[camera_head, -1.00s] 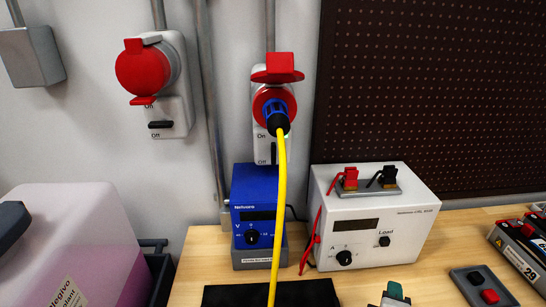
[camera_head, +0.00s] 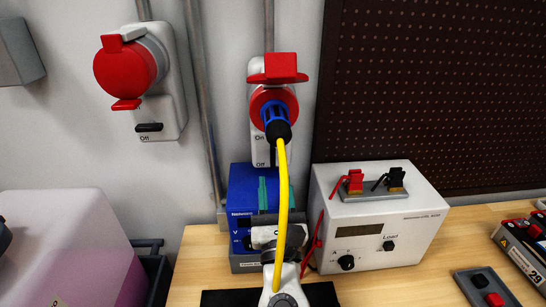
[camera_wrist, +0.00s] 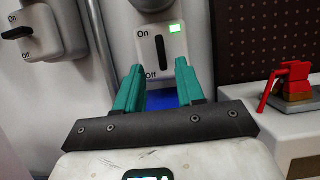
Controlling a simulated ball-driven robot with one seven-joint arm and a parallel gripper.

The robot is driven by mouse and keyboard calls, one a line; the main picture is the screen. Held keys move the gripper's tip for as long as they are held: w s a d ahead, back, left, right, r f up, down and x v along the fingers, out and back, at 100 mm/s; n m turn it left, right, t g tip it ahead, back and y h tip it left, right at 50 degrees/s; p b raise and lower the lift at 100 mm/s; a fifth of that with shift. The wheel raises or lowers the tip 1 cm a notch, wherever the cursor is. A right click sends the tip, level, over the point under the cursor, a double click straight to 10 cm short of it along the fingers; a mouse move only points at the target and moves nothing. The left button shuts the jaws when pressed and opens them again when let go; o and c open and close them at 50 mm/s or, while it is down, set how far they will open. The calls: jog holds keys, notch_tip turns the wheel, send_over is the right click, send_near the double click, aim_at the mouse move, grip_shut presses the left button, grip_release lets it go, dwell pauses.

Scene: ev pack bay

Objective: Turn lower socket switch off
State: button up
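The lower socket is the right-hand one, with its red lid (camera_head: 278,67) raised and a blue-and-black plug (camera_head: 277,122) with a yellow cable in it. Its black switch (camera_wrist: 160,49) stands upright between "On" and "Off" labels in the wrist view, beside a lit green lamp (camera_wrist: 175,29). In the head view the plug and cable partly hide this switch (camera_head: 273,157). My gripper (camera_wrist: 160,66) has teal fingers, open and empty, apart on either side below the switch plate. In the head view my gripper (camera_head: 267,182) points up at it, one finger hidden by the cable.
A second socket (camera_head: 127,68) with a closed red cap and its own switch (camera_head: 149,127) is on the left. A blue meter box (camera_head: 241,182) and a white load box (camera_head: 375,234) stand on the wooden bench. The yellow cable (camera_head: 283,195) hangs in front of my gripper.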

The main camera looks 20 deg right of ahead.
aim_at(273, 159)
jog(key=p+x, duration=0.1)
jog(key=x, duration=0.5)
jog(key=shift+w+d+r, duration=0.15)
jog(key=shift+w+d, duration=0.05)
jog(key=shift+w, duration=0.05)
jog(key=shift+c, duration=0.4)
grip_shut()
